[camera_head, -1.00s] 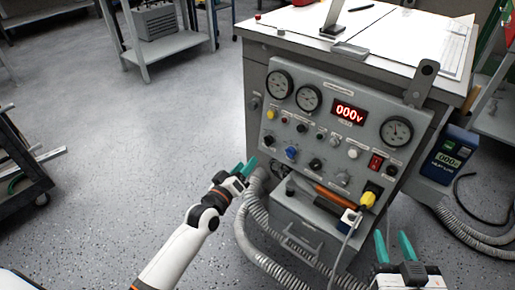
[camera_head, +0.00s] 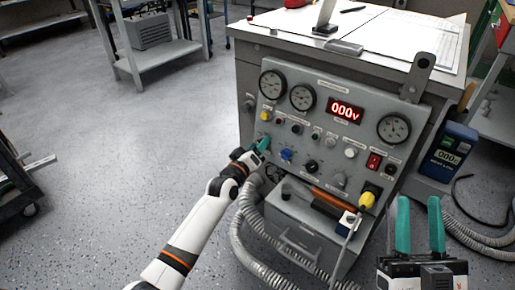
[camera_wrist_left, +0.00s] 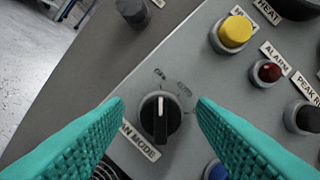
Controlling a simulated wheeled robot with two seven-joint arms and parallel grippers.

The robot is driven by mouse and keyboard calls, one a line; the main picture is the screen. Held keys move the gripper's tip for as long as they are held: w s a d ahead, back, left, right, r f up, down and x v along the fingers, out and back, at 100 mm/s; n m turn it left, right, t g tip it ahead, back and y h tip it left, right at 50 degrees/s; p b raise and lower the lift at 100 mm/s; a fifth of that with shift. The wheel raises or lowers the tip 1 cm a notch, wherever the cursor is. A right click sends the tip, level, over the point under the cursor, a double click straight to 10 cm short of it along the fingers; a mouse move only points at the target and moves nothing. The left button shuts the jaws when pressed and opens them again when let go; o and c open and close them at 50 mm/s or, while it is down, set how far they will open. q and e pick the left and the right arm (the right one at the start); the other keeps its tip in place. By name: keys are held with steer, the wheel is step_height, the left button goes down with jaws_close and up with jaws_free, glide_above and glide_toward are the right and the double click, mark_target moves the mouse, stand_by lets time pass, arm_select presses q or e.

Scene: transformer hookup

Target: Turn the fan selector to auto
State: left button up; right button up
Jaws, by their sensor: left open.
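The fan selector is a black knob (camera_wrist_left: 160,118) with a white pointer line, above a label partly covered by my finger that reads "...AN MODE" in the left wrist view. In the head view the gripper hides the knob. My right gripper (camera_head: 419,205) is open and empty at the lower right.
The grey control panel (camera_head: 325,125) carries gauges, a red "000" display (camera_head: 346,111) and several knobs. A yellow button (camera_wrist_left: 235,32) and red alarm lamp (camera_wrist_left: 267,72) are close to the knob. Grey hoses (camera_head: 243,235) hang below my left gripper.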

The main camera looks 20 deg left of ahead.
arm_select(q)
steer(key=shift+w, duration=0.15)
arm_select(e)
steer(key=shift+s+r, duration=0.1)
steer(key=shift+r, duration=0.05)
arm_select(q)
steer(key=c, duration=1)
steer(key=shift+m, duration=0.3)
steer(key=shift+m+h, duration=0.8)
steer(key=shift+m, duration=1.75)
steer(key=shift+m+h, duration=0.8)
steer(key=shift+m, duration=1.75)
arm_select(e)
steer(key=shift+w+f, duration=0.2)
steer(key=shift+f, duration=0.2)
